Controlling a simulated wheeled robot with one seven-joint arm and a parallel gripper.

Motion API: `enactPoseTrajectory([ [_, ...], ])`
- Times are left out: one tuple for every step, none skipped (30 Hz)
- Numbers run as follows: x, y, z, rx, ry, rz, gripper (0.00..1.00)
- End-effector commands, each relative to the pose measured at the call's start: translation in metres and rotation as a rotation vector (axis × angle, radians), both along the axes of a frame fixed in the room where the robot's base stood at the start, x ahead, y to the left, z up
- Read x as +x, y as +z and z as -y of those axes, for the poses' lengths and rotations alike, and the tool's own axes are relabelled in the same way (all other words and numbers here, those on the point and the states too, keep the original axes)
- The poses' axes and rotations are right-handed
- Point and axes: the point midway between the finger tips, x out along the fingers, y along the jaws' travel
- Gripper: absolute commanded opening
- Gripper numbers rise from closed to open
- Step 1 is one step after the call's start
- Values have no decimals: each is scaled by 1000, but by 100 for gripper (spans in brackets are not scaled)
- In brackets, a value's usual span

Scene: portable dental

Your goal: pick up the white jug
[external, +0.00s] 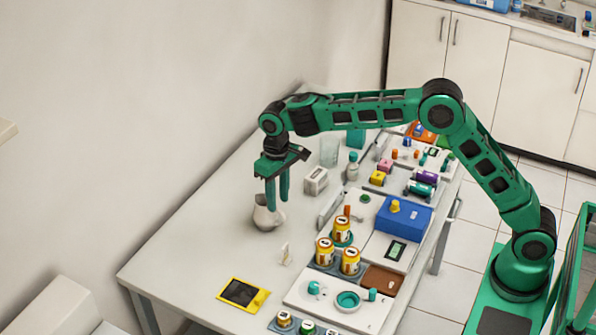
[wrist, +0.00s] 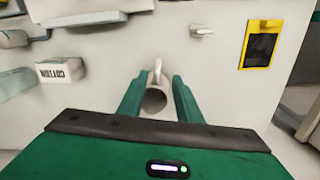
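The white jug (external: 264,218) stands on the left part of the long table in the external view. In the wrist view the white jug (wrist: 156,100) shows its round mouth between my two fingers, with its handle pointing away from the palm. My green gripper (external: 277,205) points down over the jug, and one finger overlaps its upper part. My gripper (wrist: 160,84) is open, with a finger on each side of the jug and small gaps visible. How far down the fingers reach along the jug is hard to tell.
A white cotton box (external: 315,181) stands behind the jug. A yellow-framed tablet (external: 242,293) lies toward the front, with a small white item (external: 286,254) nearer the jug. Yellow-labelled jars (external: 350,262) and trays line the right side. The table around the jug is clear.

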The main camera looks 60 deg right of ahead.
Motion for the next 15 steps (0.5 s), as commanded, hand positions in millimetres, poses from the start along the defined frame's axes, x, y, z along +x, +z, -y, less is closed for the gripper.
enactPoseTrajectory([
  [0,-6,0,0,0,-2,32],
  [0,-8,0,0,0,-1,32],
  [0,-10,1,0,0,-1,32],
  [0,-12,1,0,0,0,32],
  [0,-13,1,0,0,0,32],
  [-1,-15,1,0,0,-1,32],
  [-1,-17,1,0,0,-1,32],
  [-2,-20,2,-1,0,-2,32],
  [-3,-25,3,0,-1,-2,32],
  [-3,-29,3,-1,0,-2,32],
  [-4,-33,4,0,0,-3,32],
  [-5,-39,5,0,0,-2,32],
  [-6,-43,5,0,0,-2,32],
  [-6,-48,5,1,1,-3,32],
  [-6,-53,5,0,1,-2,32],
])
